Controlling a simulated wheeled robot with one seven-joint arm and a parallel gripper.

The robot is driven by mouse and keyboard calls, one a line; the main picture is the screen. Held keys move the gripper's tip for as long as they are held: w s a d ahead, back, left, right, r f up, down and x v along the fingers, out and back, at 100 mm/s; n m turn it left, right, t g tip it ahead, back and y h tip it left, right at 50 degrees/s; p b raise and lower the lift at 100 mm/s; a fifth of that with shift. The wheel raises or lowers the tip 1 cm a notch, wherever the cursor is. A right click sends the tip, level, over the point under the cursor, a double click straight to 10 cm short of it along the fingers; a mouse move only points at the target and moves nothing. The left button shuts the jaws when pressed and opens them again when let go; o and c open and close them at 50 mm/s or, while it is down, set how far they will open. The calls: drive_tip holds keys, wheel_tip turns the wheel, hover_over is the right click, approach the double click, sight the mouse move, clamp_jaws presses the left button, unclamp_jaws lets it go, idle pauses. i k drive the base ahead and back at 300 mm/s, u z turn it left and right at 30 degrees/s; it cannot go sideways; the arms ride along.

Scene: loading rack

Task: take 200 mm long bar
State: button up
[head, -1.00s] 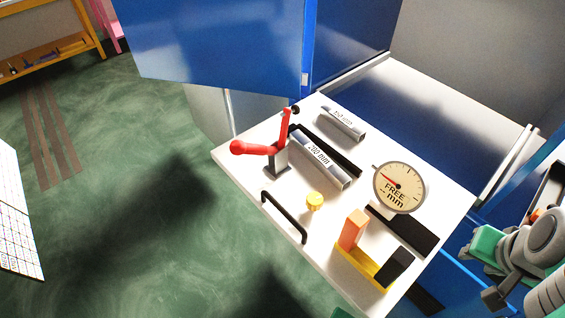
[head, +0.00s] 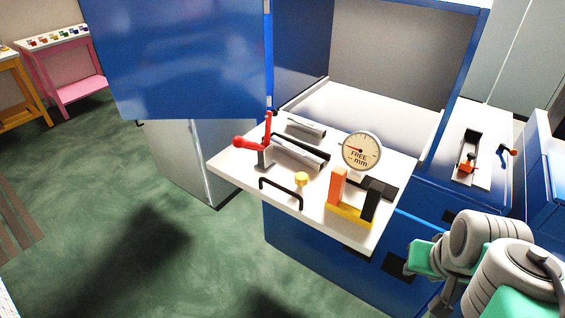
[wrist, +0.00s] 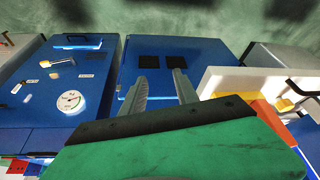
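The 200 mm bar is the longer grey bar (head: 300,152) on the white shelf (head: 228,168) of the blue cabinet. It lies beside a black strip, and its label is too small to read now. A shorter grey bar (head: 304,128) lies behind it. My gripper (wrist: 161,80) shows in the wrist view with its two grey fingers apart and nothing between them. It points at a blue surface with two black squares, to the left of the white shelf's edge. The bars are not seen in the wrist view. My arm is at the lower right of the head view.
On the shelf are a red-handled clamp (head: 264,150), a yellow knob (head: 301,179), a black handle (head: 281,190), a dial gauge (head: 361,151) and an orange, yellow and black block piece (head: 345,208). An open blue door (head: 180,60) hangs at the left. Green floor is clear at left.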

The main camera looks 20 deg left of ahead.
sight(317, 164)
drive_tip(key=u, duration=0.9)
drive_tip(key=i, duration=0.5)
drive_tip(key=k, duration=0.5)
drive_tip(key=u, duration=3.05)
drive_tip(key=k, duration=1)
drive_tip(key=z, duration=1.6)
drive_tip(key=i, duration=1)
